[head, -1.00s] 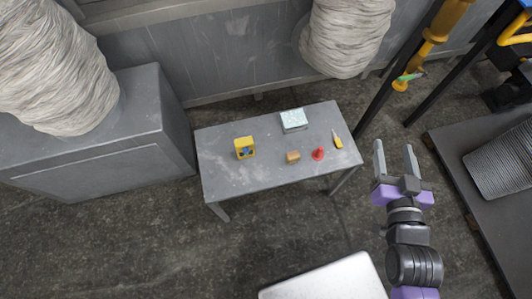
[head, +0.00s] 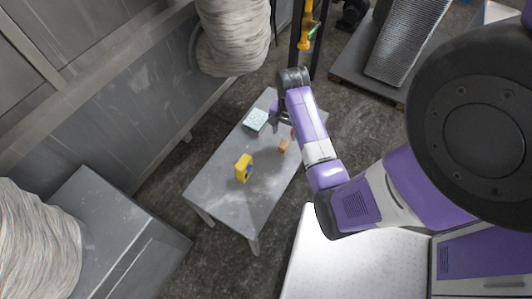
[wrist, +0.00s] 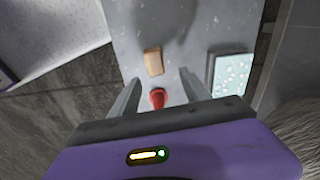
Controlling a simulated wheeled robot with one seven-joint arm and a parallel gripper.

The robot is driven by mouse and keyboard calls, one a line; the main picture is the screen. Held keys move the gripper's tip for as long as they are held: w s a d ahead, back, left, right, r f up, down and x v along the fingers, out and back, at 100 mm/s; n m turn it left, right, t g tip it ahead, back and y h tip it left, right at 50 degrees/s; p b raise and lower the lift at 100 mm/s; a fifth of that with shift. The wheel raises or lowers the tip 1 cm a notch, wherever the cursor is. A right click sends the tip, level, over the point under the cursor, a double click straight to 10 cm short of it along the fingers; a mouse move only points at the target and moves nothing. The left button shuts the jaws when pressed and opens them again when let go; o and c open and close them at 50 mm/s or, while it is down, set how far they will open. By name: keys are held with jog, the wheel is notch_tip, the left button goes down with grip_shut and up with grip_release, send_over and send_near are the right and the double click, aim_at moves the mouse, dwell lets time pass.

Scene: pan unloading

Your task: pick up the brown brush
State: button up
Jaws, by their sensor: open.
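A small tan-brown block (head: 283,146), the only brown thing I see and so likely the brush, lies on the grey table (head: 213,186). In the wrist view the brown block (wrist: 153,61) lies just beyond my fingertips, untouched. My gripper (wrist: 160,77) is open over the table, its fingers apart with nothing gripped. A red object (wrist: 157,98) shows between the fingers, closer to the palm than the block. In the head view my arm partly hides my gripper (head: 278,116) and nearly all of the red object.
The table's near-left part is clear.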

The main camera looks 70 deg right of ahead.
aim_at(284, 144)
jog(key=shift+s+a+y, duration=0.3)
jog(key=shift+s+a, duration=0.05)
jog(key=shift+a, duration=0.05)
jog(key=shift+a+f+m, duration=0.1)
jog(key=shift+f+m, duration=0.2)
jog(key=shift+f, duration=0.05)
notch_tip(284, 144, down, 7)
jog(key=shift+w+a+f+b, duration=0.1)
jog(key=shift+w+a+b, duration=0.05)
jog(key=shift+b, duration=0.8)
grip_shut()
